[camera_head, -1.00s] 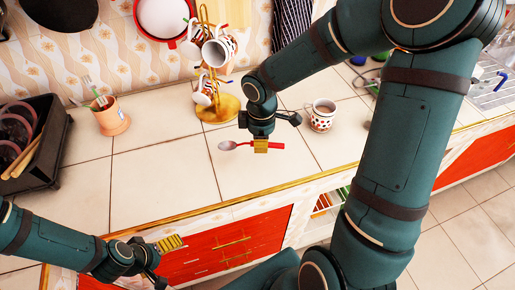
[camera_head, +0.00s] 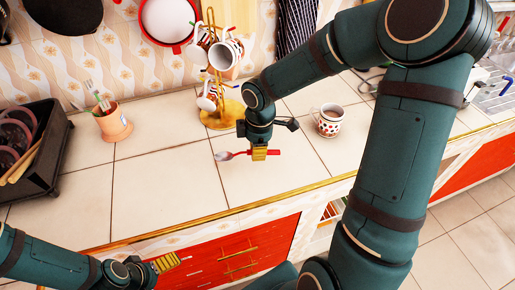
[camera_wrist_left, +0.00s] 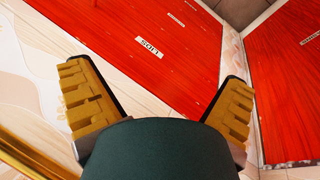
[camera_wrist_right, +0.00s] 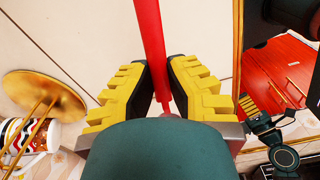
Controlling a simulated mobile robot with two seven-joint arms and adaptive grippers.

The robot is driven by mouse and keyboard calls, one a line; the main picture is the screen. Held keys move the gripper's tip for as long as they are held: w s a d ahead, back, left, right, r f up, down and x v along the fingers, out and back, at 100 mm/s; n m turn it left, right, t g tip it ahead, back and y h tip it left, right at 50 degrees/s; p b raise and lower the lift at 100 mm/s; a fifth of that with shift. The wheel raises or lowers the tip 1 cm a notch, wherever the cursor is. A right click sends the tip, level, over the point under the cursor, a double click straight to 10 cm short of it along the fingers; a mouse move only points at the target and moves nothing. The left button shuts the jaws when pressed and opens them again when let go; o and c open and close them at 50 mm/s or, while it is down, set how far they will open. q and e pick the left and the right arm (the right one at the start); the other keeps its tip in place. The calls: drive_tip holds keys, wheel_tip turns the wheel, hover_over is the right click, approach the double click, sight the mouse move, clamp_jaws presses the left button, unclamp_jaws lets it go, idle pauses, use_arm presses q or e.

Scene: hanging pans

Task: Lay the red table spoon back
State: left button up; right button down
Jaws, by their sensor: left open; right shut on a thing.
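The red table spoon (camera_head: 274,152) has a red handle and a metal bowl (camera_head: 223,156) that points left in the head view. My right gripper (camera_head: 259,154) is shut on its handle, over the tiled counter. In the right wrist view the red handle (camera_wrist_right: 151,40) runs up from between the fingers (camera_wrist_right: 160,88). I cannot tell whether the spoon touches the counter. My left gripper (camera_head: 166,263) is open and empty, low in front of the red drawers. Its spread fingers (camera_wrist_left: 160,105) show in the left wrist view with nothing between them.
A gold mug stand (camera_head: 222,118) with hanging mugs is behind the spoon. A patterned mug (camera_head: 329,121) stands to the right. A terracotta utensil pot (camera_head: 115,126) and a black dish rack (camera_head: 57,150) are left. The counter (camera_head: 165,185) between is clear. Red drawers (camera_head: 215,255) lie below.

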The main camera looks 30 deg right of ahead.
sight(257, 170)
drive_tip(key=shift+f+b, duration=0.55)
drive_tip(key=shift+f, duration=0.4)
drive_tip(key=shift+f+b, duration=1.8)
drive_tip(key=shift+f, duration=0.45)
drive_tip(key=c, duration=1)
unclamp_jaws()
drive_tip(key=shift+c, duration=0.2)
